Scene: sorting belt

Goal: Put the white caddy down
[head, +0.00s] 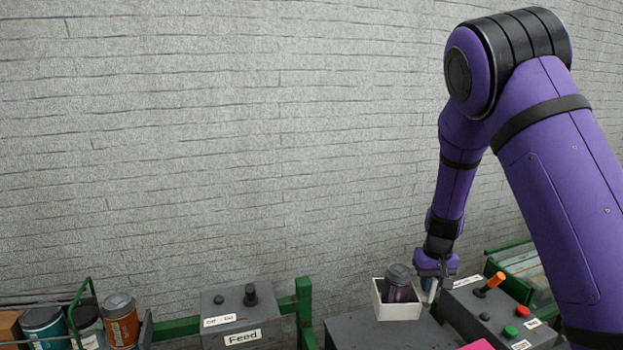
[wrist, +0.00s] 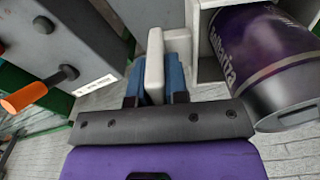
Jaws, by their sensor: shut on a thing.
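The white caddy (head: 398,313) is a small open box at the lower right of the head view. It stands upright over the grey top (head: 375,334), and I cannot tell whether it touches that top. A purple can (head: 398,284) stands in it, and the can also shows large in the wrist view (wrist: 262,55). My gripper (head: 431,287) is at the caddy's right side, pointing down. In the wrist view its blue fingers (wrist: 158,80) are shut on the caddy's white handle (wrist: 154,62), beside the box wall (wrist: 196,45).
Right of the caddy is a grey control box (head: 497,312) with an orange-tipped lever (head: 490,284) and red and green buttons, close to my gripper. A grey Feed box (head: 240,313) stands left. Several cans (head: 119,321) are at far left. A brick wall is behind.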

